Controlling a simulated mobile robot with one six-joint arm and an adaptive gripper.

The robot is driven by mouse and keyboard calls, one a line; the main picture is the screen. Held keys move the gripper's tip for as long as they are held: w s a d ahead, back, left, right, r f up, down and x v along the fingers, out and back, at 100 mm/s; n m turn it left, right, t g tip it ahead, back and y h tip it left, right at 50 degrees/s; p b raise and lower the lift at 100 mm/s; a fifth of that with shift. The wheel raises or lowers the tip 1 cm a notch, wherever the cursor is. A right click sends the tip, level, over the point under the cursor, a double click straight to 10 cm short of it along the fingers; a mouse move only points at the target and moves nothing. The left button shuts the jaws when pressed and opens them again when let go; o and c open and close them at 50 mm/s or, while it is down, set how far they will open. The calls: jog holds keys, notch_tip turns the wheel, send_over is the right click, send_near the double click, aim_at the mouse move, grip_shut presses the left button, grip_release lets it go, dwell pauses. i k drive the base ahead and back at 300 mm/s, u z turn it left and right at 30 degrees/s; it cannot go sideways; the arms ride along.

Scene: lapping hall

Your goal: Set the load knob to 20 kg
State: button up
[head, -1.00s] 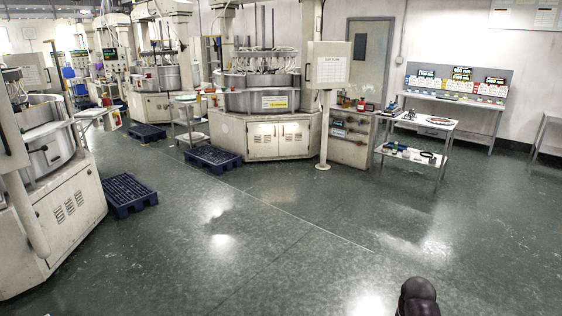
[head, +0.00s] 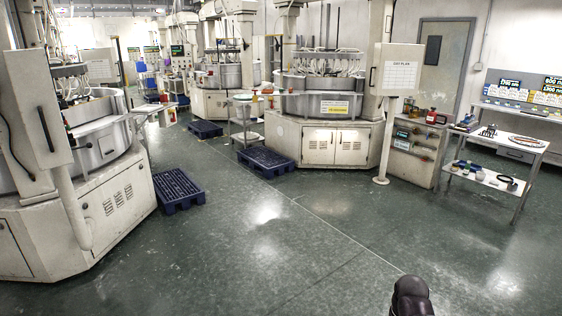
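I cannot make out a load knob or its scale at this distance. A lapping machine (head: 318,143) with a cream base and a round steel tub stands at the back centre. Beside it on the right is a cream cabinet (head: 418,152) with small dark panels on its front; their details are too small to read. Another lapping machine (head: 85,215) stands close on the left. A dark rounded part of my own arm shows at the bottom edge, right of centre. My gripper's fingers are not in view.
Blue pallets lie on the floor, one beside the left machine (head: 180,190) and one before the centre machine (head: 266,162). A two-shelf trolley (head: 518,150) with small items stands at the right. A display bench (head: 530,112) is behind it. The middle floor is clear.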

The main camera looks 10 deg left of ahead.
aim_at(63, 104)
jog(key=u, duration=0.4)
jog(key=i, duration=0.75)
jog(key=u, duration=0.8)
jog(key=i, duration=0.65)
jog(key=u, duration=0.7)
jog(key=i, duration=1.75)
jog(key=u, duration=0.35)
